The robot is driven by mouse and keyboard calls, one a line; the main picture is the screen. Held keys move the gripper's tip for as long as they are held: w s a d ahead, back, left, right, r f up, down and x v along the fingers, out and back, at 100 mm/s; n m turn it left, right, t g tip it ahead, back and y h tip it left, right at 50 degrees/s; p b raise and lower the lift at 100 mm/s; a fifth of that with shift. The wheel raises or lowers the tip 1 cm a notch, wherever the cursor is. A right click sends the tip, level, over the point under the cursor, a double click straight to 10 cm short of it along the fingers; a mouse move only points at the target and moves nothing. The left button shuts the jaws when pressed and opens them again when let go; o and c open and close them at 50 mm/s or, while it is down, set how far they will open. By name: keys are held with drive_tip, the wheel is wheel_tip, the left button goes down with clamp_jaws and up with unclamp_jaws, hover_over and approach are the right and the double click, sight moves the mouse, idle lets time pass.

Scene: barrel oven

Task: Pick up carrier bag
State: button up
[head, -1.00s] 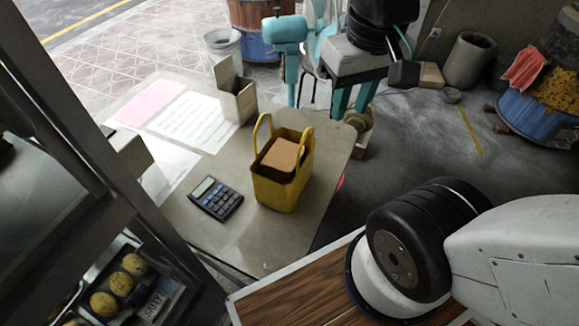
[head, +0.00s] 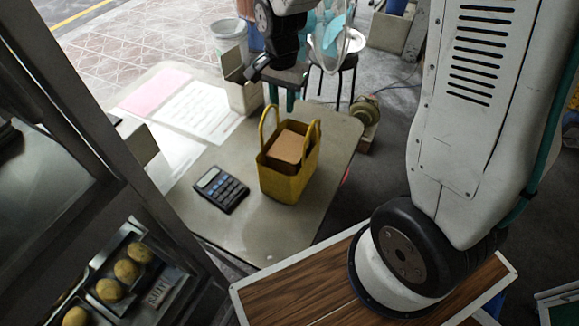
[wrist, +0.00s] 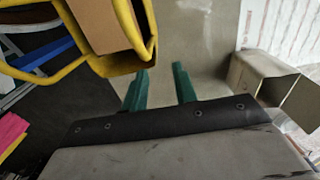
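The carrier bag (head: 285,182) is yellow, with two upright loop handles and a brown box (head: 289,147) inside. It stands upright on the grey table. In the wrist view the bag (wrist: 150,65) fills the upper left, cut off by the frame edge, with one handle loop toward the fingers. My gripper (wrist: 160,88) has two green fingers apart with nothing between them; they sit beside the bag's rim in that view.
A calculator (head: 220,190) lies left of the bag. Papers (head: 197,112) and an open cardboard box (head: 243,95) are farther back on the table (head: 250,235). A dark metal frame with a tray of round buns (head: 125,270) stands at the left. The table front is clear.

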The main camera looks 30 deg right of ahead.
sight(283, 121)
wheel_tip(283, 121, down, 7)
drive_tip(key=shift+s+r, duration=0.1)
drive_tip(key=shift+r, duration=0.05)
clamp_jaws()
